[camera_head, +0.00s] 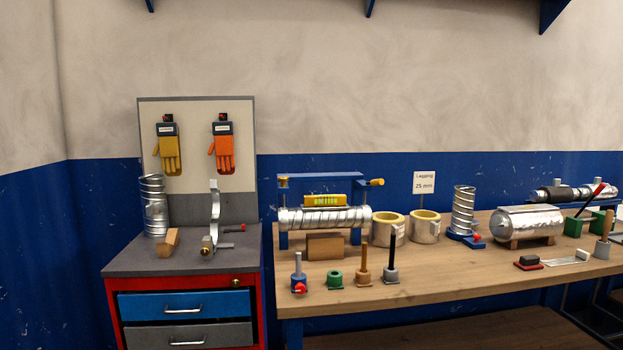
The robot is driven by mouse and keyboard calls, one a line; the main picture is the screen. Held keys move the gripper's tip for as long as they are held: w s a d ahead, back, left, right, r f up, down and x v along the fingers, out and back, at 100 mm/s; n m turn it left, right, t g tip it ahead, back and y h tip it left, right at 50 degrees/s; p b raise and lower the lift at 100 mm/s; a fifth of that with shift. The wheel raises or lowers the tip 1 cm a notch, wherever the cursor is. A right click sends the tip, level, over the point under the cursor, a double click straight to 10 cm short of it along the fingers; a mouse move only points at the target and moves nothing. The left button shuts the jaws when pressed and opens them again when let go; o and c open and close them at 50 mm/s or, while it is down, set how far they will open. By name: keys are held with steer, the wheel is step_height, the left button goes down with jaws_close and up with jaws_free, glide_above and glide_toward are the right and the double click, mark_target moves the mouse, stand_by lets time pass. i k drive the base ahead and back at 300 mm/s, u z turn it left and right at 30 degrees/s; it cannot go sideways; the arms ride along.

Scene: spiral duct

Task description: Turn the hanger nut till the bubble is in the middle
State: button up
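A spiral duct (345,219) hangs level-looking in a blue frame (330,178) at the left of the workbench. A yellow spirit level (324,200) with a green vial lies on top of the duct. The bubble is too small to make out. A yellow knob-like piece (376,182) sticks out at the right end of the frame's top bar; it may be the hanger nut, but I cannot tell. My gripper is not in view.
A wooden block (325,246) stands under the duct. Several small upright tools stand along the bench front, including a brown-handled one (362,262). Two lagging rings (425,227) sit to the right. A grey cabinet top (150,262) holds a metal strap (214,215).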

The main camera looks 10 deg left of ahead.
mark_target(282, 179)
steer(key=z, duration=0.05)
steer(key=i, duration=0.85)
steer(key=u, duration=0.05)
